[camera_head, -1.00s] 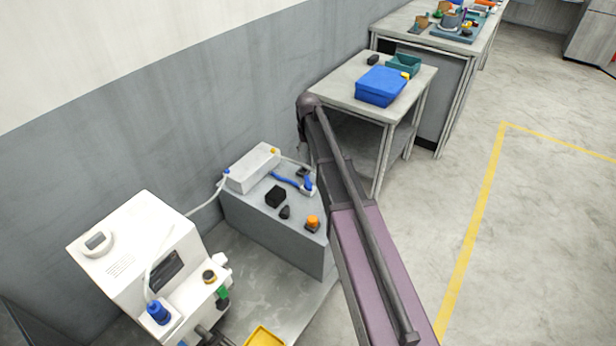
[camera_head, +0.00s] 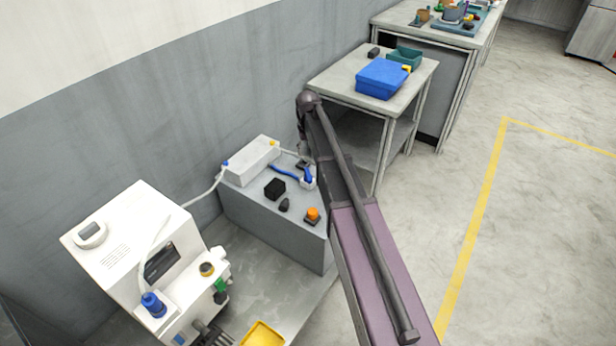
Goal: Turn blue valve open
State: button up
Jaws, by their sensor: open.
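A blue curved piece (camera_head: 286,172) lies on the grey block, leading to a small blue and white part (camera_head: 308,178) beside my arm. My arm runs up from the lower right to a dark joint and bends down behind itself. My gripper cannot be made out.
The grey block (camera_head: 275,230) carries a white box (camera_head: 250,160), a black cube (camera_head: 274,188) and an orange button (camera_head: 312,214). A yellow tray (camera_head: 263,335) is at the bottom edge. A table (camera_head: 335,82) with a blue bin (camera_head: 381,79) stands behind. Floor at right is clear.

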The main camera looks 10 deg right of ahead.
aim_at(308, 174)
jog(key=shift+f+b, duration=5.15)
jog(key=shift+f, duration=0.25)
grip_shut()
